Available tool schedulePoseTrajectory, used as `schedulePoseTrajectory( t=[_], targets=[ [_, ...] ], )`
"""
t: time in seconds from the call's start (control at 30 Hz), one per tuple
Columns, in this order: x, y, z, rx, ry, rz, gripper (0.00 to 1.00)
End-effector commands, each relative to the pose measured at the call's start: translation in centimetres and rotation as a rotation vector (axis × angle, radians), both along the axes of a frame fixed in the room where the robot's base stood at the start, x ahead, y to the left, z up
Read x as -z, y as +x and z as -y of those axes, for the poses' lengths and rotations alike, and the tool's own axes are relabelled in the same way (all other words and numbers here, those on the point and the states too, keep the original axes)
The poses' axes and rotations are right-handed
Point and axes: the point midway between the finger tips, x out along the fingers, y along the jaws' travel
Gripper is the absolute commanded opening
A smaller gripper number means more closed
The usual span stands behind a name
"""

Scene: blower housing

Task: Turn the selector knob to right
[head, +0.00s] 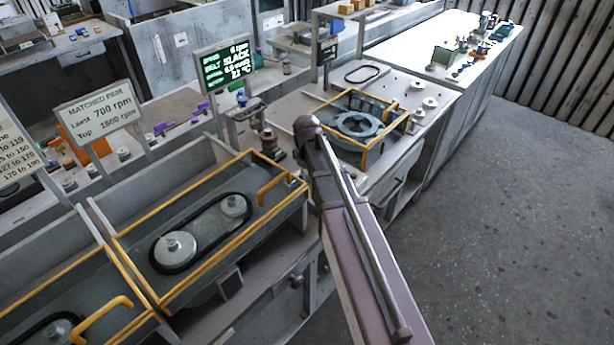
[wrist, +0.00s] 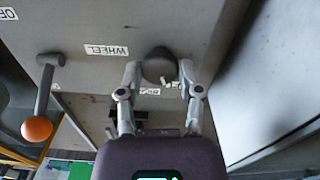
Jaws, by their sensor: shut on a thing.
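The dark, rounded selector knob (wrist: 160,64) sits on a grey panel in the wrist view, with a light mark on its lower edge. My gripper (wrist: 159,74) has one finger on each side of the knob and is shut on it. A label reading WHEEL (wrist: 106,50) lies to the left of the knob. Another small label (wrist: 149,91) below it is too small to read surely. In the head view my arm reaches toward the bench, and neither the knob nor my fingertips can be made out there.
A lever with an orange ball (wrist: 37,128) stands left of my gripper in the wrist view. In the head view a yellow-framed belt unit (head: 204,233) is left of my arm, and a yellow-framed housing (head: 362,124) lies behind it. Open floor (head: 510,210) is at right.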

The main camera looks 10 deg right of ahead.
Motion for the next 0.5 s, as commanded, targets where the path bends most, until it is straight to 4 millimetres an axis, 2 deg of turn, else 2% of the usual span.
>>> schedulePoseTrajectory(
  t=[0.5],
  targets=[
    [0.01,-0.01,0.02,0.467,0.001,-0.001,0.0]
  ],
)
